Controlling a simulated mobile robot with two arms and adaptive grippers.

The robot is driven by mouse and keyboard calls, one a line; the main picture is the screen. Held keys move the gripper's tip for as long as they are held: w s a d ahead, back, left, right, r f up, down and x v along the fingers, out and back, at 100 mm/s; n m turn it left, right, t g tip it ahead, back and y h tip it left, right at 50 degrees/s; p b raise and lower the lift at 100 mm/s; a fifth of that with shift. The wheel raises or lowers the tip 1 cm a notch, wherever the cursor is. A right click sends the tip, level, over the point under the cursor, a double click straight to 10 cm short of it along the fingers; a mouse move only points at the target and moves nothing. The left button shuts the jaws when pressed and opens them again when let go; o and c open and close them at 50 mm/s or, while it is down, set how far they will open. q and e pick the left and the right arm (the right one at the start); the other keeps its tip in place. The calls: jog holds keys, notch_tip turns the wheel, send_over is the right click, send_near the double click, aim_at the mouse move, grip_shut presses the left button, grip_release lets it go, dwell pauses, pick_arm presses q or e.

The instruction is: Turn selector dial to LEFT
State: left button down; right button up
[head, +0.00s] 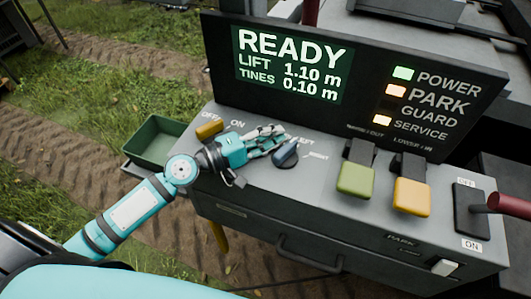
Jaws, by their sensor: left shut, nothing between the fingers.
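The selector dial (286,157) is a dark blue-black knob on the grey control panel (330,190). Small labels stand to its right, one above the other; the upper seems to end in "EFT" and the lower is too small to read surely. The dial's ridge seems to slant up and right, but its exact setting is hard to tell. My left gripper (271,139) is shut and empty, with its fingertips just above and beside the dial. I cannot tell whether they touch it. The fingers partly cover the panel print by the dial. My right gripper is not in view.
A yellow knob (209,129) sits left of my gripper by OFF and ON. The display (292,64) reads READY. A green bin (155,140) is beyond the panel's left end.

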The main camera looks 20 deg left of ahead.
pick_arm(q)
jog(key=v, duration=1.2)
jog(key=shift+a, duration=0.1)
